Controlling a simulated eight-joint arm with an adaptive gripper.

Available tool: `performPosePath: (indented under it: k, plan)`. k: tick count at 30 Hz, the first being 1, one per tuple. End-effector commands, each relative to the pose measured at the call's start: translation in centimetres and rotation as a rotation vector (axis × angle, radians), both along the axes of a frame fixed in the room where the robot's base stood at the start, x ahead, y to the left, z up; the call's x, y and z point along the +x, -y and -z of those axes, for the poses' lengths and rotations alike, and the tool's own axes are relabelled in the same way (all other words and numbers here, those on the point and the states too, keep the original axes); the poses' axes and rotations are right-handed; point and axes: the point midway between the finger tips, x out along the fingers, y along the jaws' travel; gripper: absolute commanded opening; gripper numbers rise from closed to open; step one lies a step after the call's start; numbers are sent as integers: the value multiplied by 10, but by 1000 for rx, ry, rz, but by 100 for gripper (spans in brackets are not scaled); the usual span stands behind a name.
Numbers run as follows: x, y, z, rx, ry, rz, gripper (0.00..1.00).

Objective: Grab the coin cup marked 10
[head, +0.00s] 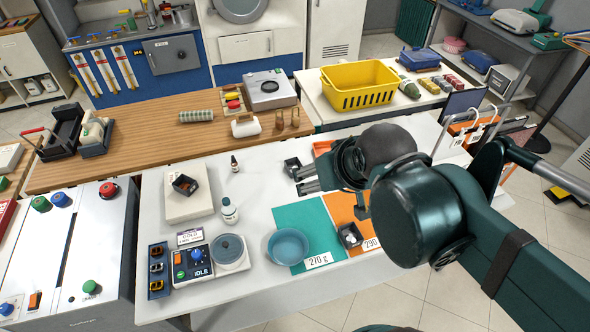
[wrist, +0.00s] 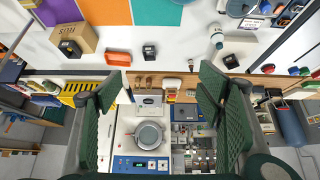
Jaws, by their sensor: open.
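Three small dark cups show in the head view: one (head: 185,184) on a white block, one (head: 292,166) at the fingertips of my gripper in the picture, and one (head: 350,235) on the orange mat. I cannot read a 10 on any of them. In the wrist view, one dark cup (wrist: 149,51) stands beside an orange tray (wrist: 119,57), and another (wrist: 231,61) is farther right. My gripper (head: 302,179) is open above the white counter. In the wrist view its green fingers (wrist: 158,88) are wide apart with nothing held between them.
A yellow basket (head: 360,85) stands behind. In the wrist view, a cardboard box (wrist: 72,38) is near the orange tray.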

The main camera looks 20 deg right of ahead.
Motion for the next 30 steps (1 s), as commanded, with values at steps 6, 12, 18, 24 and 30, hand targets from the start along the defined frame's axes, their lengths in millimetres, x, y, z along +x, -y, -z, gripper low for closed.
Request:
performPosePath:
  k: [6,12,18,24,30]
  plan:
    - [0,0,0,0,0,0,67]
    - [0,0,0,0,0,0,70]
    - [0,0,0,0,0,0,70]
    - [4,0,0,-11,-5,-12,70]
    - [17,2,0,-52,-25,-57,70]
